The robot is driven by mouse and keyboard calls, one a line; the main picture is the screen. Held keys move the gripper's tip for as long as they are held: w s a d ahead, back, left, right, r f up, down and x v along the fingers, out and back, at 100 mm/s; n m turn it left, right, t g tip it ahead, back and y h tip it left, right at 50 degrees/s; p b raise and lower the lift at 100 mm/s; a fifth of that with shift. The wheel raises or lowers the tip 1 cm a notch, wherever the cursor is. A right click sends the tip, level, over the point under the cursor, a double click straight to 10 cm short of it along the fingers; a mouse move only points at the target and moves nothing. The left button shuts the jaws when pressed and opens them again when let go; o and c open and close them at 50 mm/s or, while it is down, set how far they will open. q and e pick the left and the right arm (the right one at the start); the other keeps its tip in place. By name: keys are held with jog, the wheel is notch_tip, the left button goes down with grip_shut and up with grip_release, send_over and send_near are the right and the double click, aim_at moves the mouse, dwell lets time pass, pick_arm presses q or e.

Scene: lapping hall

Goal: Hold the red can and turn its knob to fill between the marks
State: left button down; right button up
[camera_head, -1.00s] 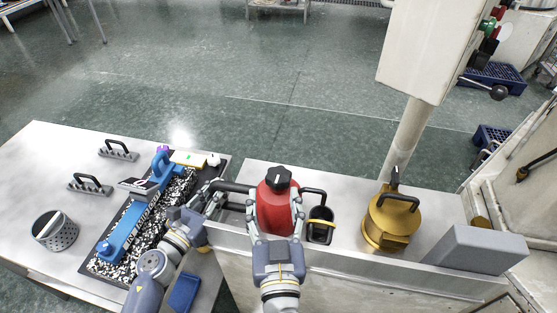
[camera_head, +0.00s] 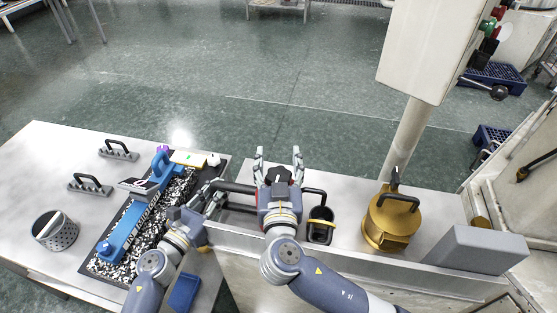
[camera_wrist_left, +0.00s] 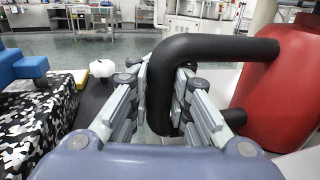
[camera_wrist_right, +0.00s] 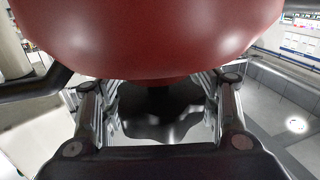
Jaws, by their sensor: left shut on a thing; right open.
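The red can stands mostly hidden behind my right gripper in the head view. Its red body (camera_wrist_left: 290,95) shows at the right of the left wrist view and fills the top of the right wrist view (camera_wrist_right: 150,40). My left gripper (camera_head: 210,193) is shut on the can's black side handle (camera_wrist_left: 185,50). My right gripper (camera_head: 278,156) is open above the can, its fingers either side of the dark knob (camera_head: 280,174). In the right wrist view a dark shape, apparently the knob (camera_wrist_right: 160,105), lies between the fingers. I cannot tell whether they touch it. No fill marks are visible.
A brass can (camera_head: 385,222) with a black handle and a grey block (camera_head: 475,248) stand right of the red can. A black cup with a yellow band (camera_head: 320,226) is close beside it. A blue straightedge (camera_head: 125,230), a perforated basket (camera_head: 55,232) and handled blocks occupy the left table.

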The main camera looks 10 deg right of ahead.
jog(key=shift+c, duration=0.2)
jog(key=c, duration=1)
jog(key=shift+c, duration=0.3)
jog(key=m+h, duration=0.1)
jog(key=h, duration=0.1)
jog(key=shift+d+m+g+h, duration=0.3)
jog(key=shift+m, duration=0.1)
jog(key=shift+d, duration=0.1)
jog(key=shift+c, duration=0.2)
jog(key=shift+d+h, duration=0.1)
jog(key=shift+h, duration=0.2)
jog(key=shift+c, duration=0.5)
jog(key=o, duration=1.2)
jog(key=shift+s, duration=0.1)
jog(key=shift+o, duration=0.2)
